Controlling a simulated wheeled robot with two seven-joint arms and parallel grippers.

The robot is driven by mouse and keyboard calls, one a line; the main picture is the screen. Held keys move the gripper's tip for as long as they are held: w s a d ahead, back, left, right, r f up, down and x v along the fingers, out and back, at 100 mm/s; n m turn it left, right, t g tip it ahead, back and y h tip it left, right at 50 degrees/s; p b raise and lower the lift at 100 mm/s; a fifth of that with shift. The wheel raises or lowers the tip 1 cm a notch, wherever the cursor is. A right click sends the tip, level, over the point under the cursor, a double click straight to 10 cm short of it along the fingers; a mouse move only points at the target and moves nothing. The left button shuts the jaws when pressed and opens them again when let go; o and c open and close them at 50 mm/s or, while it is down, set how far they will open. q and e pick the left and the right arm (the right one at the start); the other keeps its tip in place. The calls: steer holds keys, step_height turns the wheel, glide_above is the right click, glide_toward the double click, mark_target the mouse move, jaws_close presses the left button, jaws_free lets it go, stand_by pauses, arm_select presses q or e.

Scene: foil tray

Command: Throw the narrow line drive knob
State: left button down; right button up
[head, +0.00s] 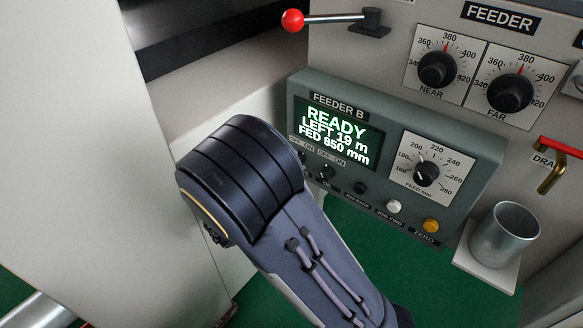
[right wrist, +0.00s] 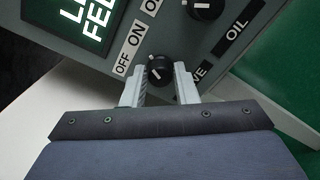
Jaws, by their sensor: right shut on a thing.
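The knob sits on the grey-green FEEDER B panel (head: 455,150). In the head view my dark arm hides most of that corner of the panel, and the right gripper does not show. My left gripper is in neither view.
A second black knob, marked OIL (right wrist: 207,8), is close by. The lit display (head: 338,134) reads READY, LEFT 19 m, FED 850 mm. A feed dial (head: 426,173), white button (head: 393,206), orange button (head: 431,225), metal cup (head: 505,235) and red-tipped lever (head: 293,20) surround the area.

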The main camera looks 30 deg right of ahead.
steer(key=shift+m, duration=0.5)
steer(key=o, duration=1)
steer(key=shift+c, duration=0.2)
steer(key=p+v, duration=0.1)
steer(key=v, duration=0.7)
steer(key=shift+d, duration=0.1)
